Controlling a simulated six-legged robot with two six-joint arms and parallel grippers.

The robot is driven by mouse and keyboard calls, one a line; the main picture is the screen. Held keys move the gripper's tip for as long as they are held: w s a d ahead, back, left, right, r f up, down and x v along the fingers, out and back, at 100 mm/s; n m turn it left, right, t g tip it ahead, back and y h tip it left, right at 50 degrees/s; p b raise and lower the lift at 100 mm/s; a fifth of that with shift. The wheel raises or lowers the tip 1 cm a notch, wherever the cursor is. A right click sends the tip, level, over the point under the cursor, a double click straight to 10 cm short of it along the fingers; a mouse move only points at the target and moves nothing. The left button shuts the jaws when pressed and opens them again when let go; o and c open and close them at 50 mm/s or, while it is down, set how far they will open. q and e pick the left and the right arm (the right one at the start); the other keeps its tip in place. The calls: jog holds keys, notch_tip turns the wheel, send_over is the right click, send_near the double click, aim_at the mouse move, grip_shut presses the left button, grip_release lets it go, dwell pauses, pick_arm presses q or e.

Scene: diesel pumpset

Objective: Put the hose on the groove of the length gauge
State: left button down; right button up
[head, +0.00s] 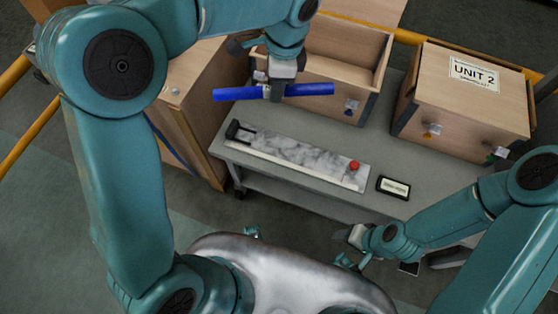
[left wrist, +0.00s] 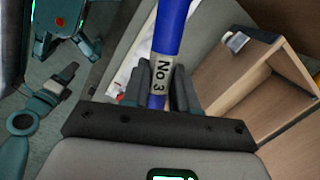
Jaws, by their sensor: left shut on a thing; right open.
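The blue hose (head: 309,89) is held crosswise in my left gripper (head: 277,92), above the back edge of the grey bench. In the left wrist view the hose (left wrist: 171,32) runs between the fingers (left wrist: 165,88) and carries a silver label reading "No 3". The length gauge (head: 300,158) is a pale marbled bar on the bench with a black end piece at its left and a red knob at its right. The hose is above and behind it, apart from it. The gauge's groove cannot be made out. My right gripper (head: 352,237) is empty, in front of the bench.
An open wooden box (head: 372,62) stands behind the hose. A closed wooden box marked "UNIT 2" (head: 470,100) stands at the right. A small black display (head: 393,187) lies right of the gauge. A wooden cabinet (head: 185,105) is at the left.

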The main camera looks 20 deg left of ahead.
pick_arm(q)
notch_tip(320, 180, down, 5)
jog(key=d+m+b, duration=0.2)
jog(key=m+b, duration=0.2)
jog(key=b, duration=0.5)
send_over(281, 149)
jog(key=shift+m+t, duration=0.3)
jog(key=shift+m, duration=0.1)
jog(key=f, duration=1.5)
jog(key=shift+d, duration=0.3)
notch_tip(281, 149, down, 5)
jog(key=shift+r+b, duration=0.15)
jog(key=shift+b, duration=0.95)
jog(key=shift+f, duration=0.2)
pick_arm(e)
notch_tip(281, 149, down, 13)
jog(key=shift+d+f, duration=0.2)
jog(key=shift+d, duration=0.1)
pick_arm(q)
jog(key=shift+f, duration=0.2)
jog(key=c, duration=0.9)
grip_release()
pick_arm(e)
jog(key=shift+f, duration=0.1)
